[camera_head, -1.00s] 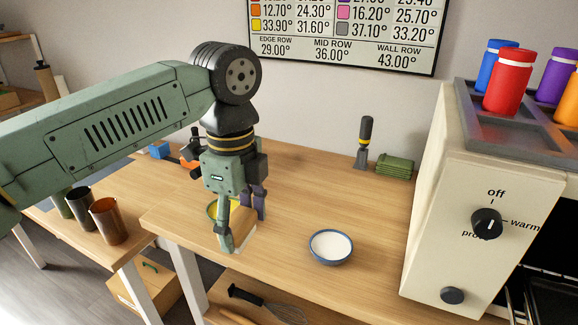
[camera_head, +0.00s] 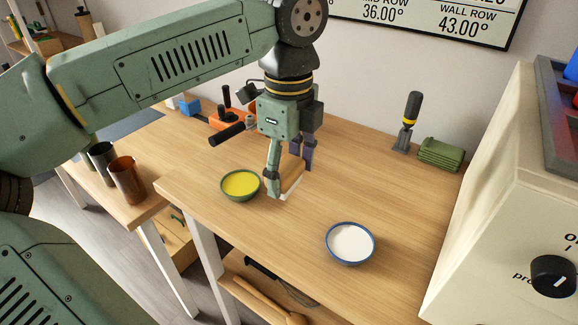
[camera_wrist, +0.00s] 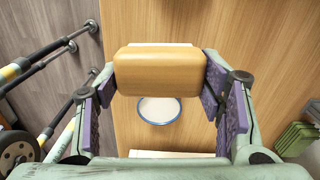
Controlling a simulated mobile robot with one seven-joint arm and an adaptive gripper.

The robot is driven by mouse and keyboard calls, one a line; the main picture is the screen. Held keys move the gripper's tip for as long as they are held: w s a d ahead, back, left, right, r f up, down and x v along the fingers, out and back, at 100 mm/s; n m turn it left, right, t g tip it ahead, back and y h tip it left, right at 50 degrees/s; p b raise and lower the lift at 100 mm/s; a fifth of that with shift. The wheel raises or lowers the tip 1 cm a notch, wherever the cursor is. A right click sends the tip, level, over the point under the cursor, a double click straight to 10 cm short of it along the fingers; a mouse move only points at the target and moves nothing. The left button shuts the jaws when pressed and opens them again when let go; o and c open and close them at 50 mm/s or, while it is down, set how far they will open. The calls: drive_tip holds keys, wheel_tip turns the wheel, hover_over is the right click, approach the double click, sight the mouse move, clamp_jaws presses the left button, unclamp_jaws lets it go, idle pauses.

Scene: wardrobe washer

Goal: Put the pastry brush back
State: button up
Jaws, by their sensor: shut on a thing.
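The pastry brush (camera_head: 292,176) has a tan wooden body and a pale lower edge. My gripper (camera_head: 289,172) is shut on it and holds it above the wooden table, just right of a green bowl of yellow liquid (camera_head: 240,185). In the wrist view the brush's wooden body (camera_wrist: 160,70) lies across between the two fingers. White strips show above and below it there. A blue-rimmed bowl with white contents (camera_head: 350,243) stands on the table to the right and front. The finger and wrist hide part of the brush in the head view.
A black-handled scraper (camera_head: 408,124) stands upright at the back, beside stacked green cloths (camera_head: 441,154). A cream oven (camera_head: 505,200) bounds the right. Brown and dark cups (camera_head: 126,181) stand at left. An orange tool (camera_head: 226,121) lies behind. The middle of the tabletop is clear.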

wheel_tip(320, 180, down, 8)
drive_tip(key=b, duration=0.7)
drive_tip(key=shift+f+b, duration=0.35)
drive_tip(key=shift+b, duration=0.1)
idle(0.3)
drive_tip(key=o, duration=1.2)
drive_tip(key=shift+o, duration=0.3)
drive_tip(key=o, duration=0.3)
